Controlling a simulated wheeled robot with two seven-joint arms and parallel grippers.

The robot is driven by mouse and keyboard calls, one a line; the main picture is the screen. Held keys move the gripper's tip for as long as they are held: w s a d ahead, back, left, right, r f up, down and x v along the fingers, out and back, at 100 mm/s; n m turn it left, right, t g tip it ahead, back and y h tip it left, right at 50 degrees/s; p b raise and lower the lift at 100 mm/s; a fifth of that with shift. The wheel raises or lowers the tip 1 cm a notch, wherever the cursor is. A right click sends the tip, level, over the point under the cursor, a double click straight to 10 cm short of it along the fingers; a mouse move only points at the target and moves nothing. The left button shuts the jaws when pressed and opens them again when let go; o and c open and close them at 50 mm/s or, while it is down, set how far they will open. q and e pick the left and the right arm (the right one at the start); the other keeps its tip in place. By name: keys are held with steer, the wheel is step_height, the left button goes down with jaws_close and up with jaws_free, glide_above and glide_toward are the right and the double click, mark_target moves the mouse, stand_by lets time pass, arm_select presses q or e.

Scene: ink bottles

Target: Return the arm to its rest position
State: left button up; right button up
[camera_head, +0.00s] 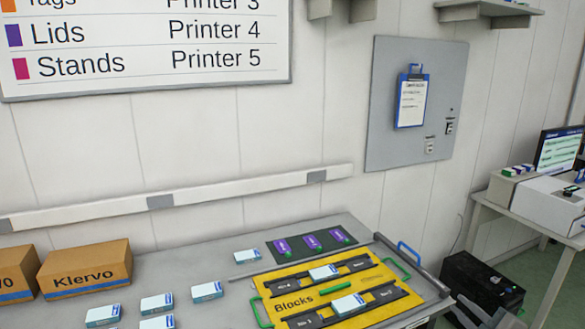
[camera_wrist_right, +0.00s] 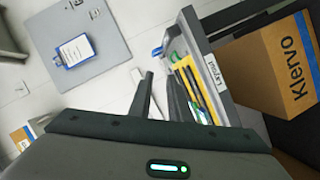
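My right gripper (camera_head: 474,309) shows at the bottom edge in the head view, right of the table's corner and in front of a black box. In the right wrist view its two dark fingers (camera_wrist_right: 160,88) stand apart with nothing held between them. My left gripper is not in view. Most of the right arm is out of the head view.
A grey table (camera_head: 190,262) holds a yellow Blocks board (camera_head: 268,305), several small blue-and-white boxes and Klervo cartons (camera_head: 85,270). A dark mat (camera_head: 275,250) carries purple pieces. A black box (camera_head: 480,283) stands right of the table, below a side desk (camera_head: 515,222).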

steer(key=s+d+f+m+g+h, duration=0.1)
steer(key=s+f+m+g, duration=0.15)
steer(key=f, duration=0.85)
steer(key=s+d+f+m+g+h, duration=0.1)
steer(key=s+d+f, duration=0.15)
steer(key=f, duration=0.95)
steer(key=s+a+f+m+g, duration=0.1)
steer(key=s+a+f+g, duration=0.1)
steer(key=s+f, duration=0.55)
steer(key=s+a+f+m+g, duration=0.15)
steer(key=s+f, duration=0.25)
steer(key=f, duration=0.7)
steer(key=s+a+f+m+g, duration=0.15)
steer(key=s+a+f, duration=0.25)
steer(key=s+f, duration=0.45)
steer(key=s+a+f+m+g, duration=0.15)
steer(key=s+a+f, duration=0.25)
steer(key=s+f, duration=0.45)
steer(key=s+a+f+g, duration=0.1)
steer(key=s+a+f, duration=0.1)
steer(key=s+a, duration=0.2)
steer(key=s+a+f+g+y, duration=0.1)
steer(key=s+a, duration=0.3)
steer(key=s, duration=0.7)
steer(key=s+a+f+g, duration=0.2)
steer(key=s+a+f, duration=0.2)
steer(key=s, duration=0.4)
steer(key=shift+a+m+y, duration=0.3)
steer(key=shift+a, duration=0.05)
